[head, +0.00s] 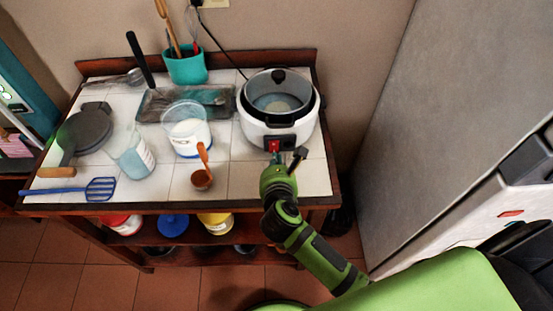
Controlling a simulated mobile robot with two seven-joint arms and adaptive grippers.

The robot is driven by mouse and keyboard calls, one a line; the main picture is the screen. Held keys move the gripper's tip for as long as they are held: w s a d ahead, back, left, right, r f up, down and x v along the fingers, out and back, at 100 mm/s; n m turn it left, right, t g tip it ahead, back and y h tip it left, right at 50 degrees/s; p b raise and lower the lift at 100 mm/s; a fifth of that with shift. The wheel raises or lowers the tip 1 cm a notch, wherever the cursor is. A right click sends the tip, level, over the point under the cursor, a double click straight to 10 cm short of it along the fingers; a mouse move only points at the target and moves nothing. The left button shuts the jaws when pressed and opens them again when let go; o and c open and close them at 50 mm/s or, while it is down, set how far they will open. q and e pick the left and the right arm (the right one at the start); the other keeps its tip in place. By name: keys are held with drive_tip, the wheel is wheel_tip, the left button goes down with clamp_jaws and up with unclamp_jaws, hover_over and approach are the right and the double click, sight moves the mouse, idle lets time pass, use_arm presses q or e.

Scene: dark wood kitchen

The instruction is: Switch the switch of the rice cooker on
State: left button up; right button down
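The white rice cooker (252,128) stands at the right end of the tiled counter, with its glass lid (279,92) on. Its red switch (274,146) is on the dark panel low on the front. My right gripper (279,160) comes up from the lower right, with its tip just below and very close to the switch. I cannot tell whether it touches the switch. Its fingers are small and partly hidden, so their opening is unclear. The switch's on or off position is too small to read. My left gripper is out of view.
On the counter left of the cooker are a measuring cup of white contents (187,130), a brown scoop (202,179), a dark tray (160,104), a teal utensil holder (187,67) and a blue spatula (98,189). A grey fridge (440,110) bounds the right side.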

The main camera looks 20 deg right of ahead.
drive_tip(key=b, duration=0.1)
drive_tip(key=f+b, duration=0.1)
drive_tip(key=shift+w+d+t+b, duration=0.1)
drive_tip(key=shift+w+t+b, duration=0.15)
drive_tip(key=shift+t+b, duration=0.15)
drive_tip(key=shift+w+r, duration=0.1)
drive_tip(key=shift+r, duration=0.2)
drive_tip(key=shift+r+p, duration=0.15)
drive_tip(key=shift+p, duration=0.15)
drive_tip(key=shift+r+p, duration=0.85)
drive_tip(key=shift+f, duration=0.1)
